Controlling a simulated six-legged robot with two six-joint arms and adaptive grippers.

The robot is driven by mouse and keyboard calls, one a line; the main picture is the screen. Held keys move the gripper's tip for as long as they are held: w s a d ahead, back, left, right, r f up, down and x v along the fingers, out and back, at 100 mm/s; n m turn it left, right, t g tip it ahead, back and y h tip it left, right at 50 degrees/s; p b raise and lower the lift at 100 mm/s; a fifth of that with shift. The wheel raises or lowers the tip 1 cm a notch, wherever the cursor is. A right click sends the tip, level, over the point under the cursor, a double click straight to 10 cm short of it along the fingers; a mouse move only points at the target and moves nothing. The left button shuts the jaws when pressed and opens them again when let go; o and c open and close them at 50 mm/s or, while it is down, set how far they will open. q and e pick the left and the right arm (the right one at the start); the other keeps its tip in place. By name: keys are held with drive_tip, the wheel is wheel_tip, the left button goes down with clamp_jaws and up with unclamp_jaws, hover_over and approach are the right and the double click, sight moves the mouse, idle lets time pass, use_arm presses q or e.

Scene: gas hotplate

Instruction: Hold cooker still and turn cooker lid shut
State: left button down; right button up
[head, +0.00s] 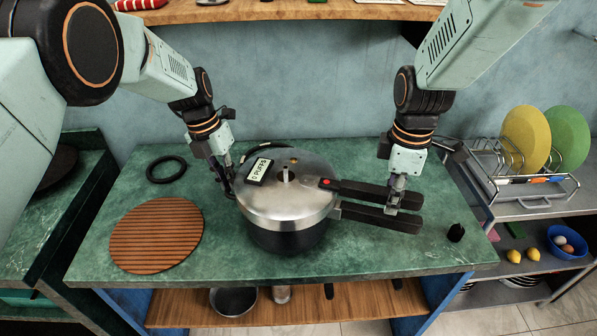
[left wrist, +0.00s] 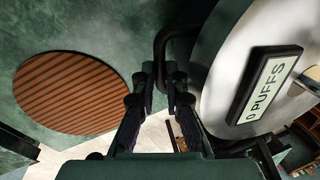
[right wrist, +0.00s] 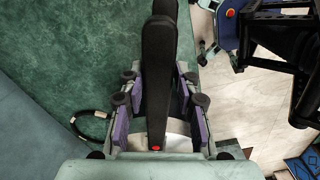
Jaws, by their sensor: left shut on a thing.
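The pressure cooker (head: 283,238) stands on the green worktop; its steel lid (head: 275,203) carries a "0 PUFFS" display (head: 259,170). The long lid handle (head: 358,189) and the pot handle (head: 368,215) point right, splayed apart rather than lined up. My left gripper (head: 228,185) is shut on the black side handle (left wrist: 162,42) at the cooker's left. My right gripper (head: 394,203) is at the long handles; in the right wrist view its open fingers straddle the lid handle (right wrist: 158,85), with narrow gaps at both sides. The pot handle is mostly hidden there.
A round brown slatted mat (head: 157,235) and a black ring (head: 166,169) lie left of the cooker. A dish rack (head: 535,190) with plates stands further right. Worktop in front is clear.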

drive_tip(key=o, duration=0.4)
drive_tip(key=shift+w, duration=0.15)
drive_tip(key=shift+r, duration=0.1)
wheel_tip(320, 180, up, 12)
idle(0.3)
use_arm(q)
drive_tip(key=c, duration=1.5)
unclamp_jaws()
drive_tip(key=shift+o, duration=0.9)
use_arm(e)
drive_tip(key=shift+a, duration=0.1)
use_arm(q)
drive_tip(key=shift+s, duration=0.1)
